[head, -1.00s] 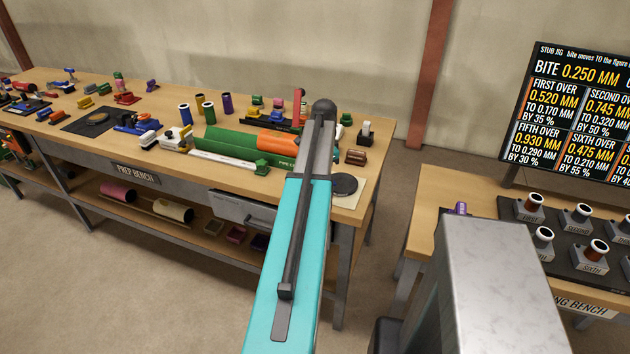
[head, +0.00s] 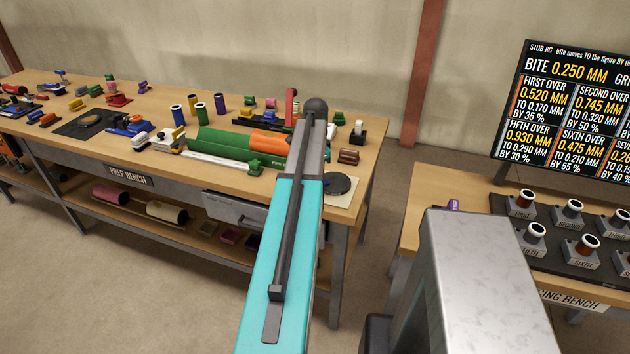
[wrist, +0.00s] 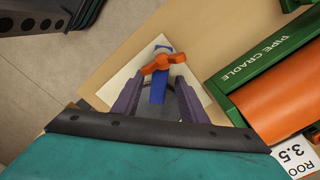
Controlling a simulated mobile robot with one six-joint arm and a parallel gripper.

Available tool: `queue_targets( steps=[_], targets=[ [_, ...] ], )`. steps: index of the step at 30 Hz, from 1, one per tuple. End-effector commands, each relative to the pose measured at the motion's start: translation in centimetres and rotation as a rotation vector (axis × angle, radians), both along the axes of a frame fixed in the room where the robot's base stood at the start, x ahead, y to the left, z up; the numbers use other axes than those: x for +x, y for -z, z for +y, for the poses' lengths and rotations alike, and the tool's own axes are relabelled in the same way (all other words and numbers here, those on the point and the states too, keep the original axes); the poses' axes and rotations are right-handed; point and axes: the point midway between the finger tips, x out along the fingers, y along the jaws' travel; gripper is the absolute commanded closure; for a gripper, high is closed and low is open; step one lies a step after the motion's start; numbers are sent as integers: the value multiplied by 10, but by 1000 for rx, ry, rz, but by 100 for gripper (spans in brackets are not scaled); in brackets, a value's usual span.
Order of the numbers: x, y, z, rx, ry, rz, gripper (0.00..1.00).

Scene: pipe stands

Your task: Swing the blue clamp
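The gripper looks open; contact with the clamp cannot be made out. In the head view my arm hides the gripper and this clamp.
A green pipe cradle (wrist: 243,69) with an orange pipe (wrist: 287,95) lies close to the right of the gripper. Several spools, blocks and tools crowd the prep bench (head: 58,98). Another bench (head: 415,221) with stub holders and a figures board (head: 570,110) stands at the right.

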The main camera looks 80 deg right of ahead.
Motion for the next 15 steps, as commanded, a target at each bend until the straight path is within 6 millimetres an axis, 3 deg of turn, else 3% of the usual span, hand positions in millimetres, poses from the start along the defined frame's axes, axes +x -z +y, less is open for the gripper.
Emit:
queue_targets(
  steps=[8,15],
  targets=[
    [0,-16,-1,-2,-1,0,61],
    [0,-44,-1,-2,1,0,61]
  ],
)
